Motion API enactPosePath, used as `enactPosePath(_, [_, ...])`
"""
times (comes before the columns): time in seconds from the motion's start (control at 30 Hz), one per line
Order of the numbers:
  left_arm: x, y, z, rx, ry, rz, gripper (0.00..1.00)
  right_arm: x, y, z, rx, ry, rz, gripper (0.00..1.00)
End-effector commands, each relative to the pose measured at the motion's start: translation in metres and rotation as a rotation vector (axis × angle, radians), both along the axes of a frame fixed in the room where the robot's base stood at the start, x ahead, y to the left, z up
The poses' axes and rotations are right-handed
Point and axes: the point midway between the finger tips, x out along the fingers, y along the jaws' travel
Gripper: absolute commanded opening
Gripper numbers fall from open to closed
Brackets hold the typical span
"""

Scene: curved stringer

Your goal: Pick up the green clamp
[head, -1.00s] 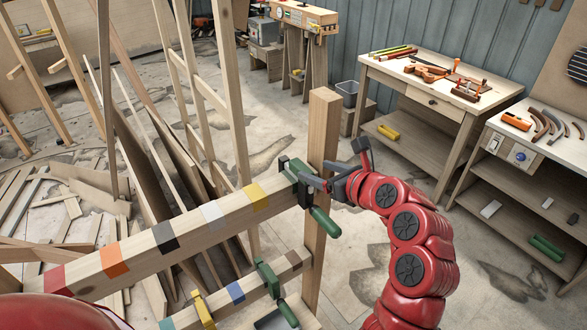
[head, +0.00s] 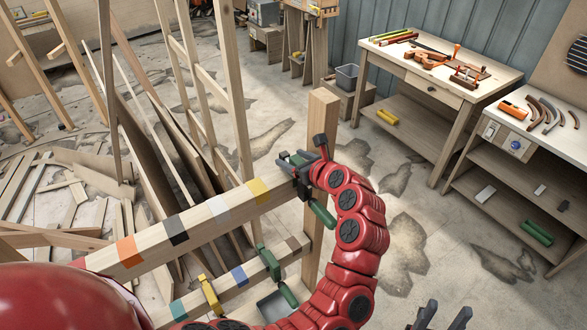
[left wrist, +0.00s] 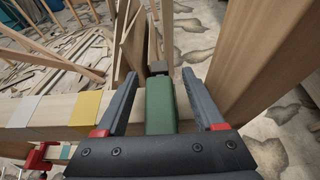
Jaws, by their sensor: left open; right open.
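A green clamp with a dark metal bar sits on the upper beam near the upright post; its green handle (head: 322,213) hangs below the beam in the head view. My left gripper (head: 305,166) is at this clamp's top and partly hides it. In the left wrist view the open fingers of my left gripper (left wrist: 159,78) stand on either side of the green clamp body (left wrist: 160,106), with gaps visible on both sides. A second green clamp (head: 270,264) is on the lower beam. My right gripper (head: 440,316) is open and empty at the bottom edge.
The upper beam (head: 200,218) has coloured bands and meets the wooden post (head: 322,125). A yellow clamp (head: 210,296) is on the lower beam. A red clamp (left wrist: 38,156) shows in the left wrist view. Workbenches (head: 440,62) with tools stand at the right.

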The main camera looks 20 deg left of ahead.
Motion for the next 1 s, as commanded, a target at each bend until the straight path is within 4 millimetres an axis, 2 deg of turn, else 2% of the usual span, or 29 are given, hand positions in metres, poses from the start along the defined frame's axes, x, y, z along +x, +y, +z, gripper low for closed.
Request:
enactPosePath(0.03, [0.0, -0.0002, -0.0001, 0.0, 0.0, 0.0, 0.68, 0.0, 0.0, -0.0004, 0.0, 0.0, 0.0, 0.5])
enactPosePath(0.07, [0.0, -0.0002, -0.0002, 0.001, 0.001, 0.0, 0.63, 0.0, 0.0, -0.0003, 0.0, 0.0, 0.0, 0.5])
enactPosePath(0.4, [-0.0003, -0.0004, -0.0001, 0.001, 0.001, 0.001, 0.02, 0.0, 0.0, -0.0003, 0.0, 0.0, 0.0, 0.5])
enactPosePath(0.87, [-0.0002, -0.0001, 0.001, 0.002, 0.0, 0.001, 0.0, 0.0, 0.0, -0.0008, 0.0, 0.0, 0.0, 0.5])
enactPosePath(1.0, [0.0001, -0.0002, 0.0066, 0.0, -0.001, 0.001, 0.0, -0.0001, 0.0, -0.0058, 0.0, 0.0, 0.0, 0.5])
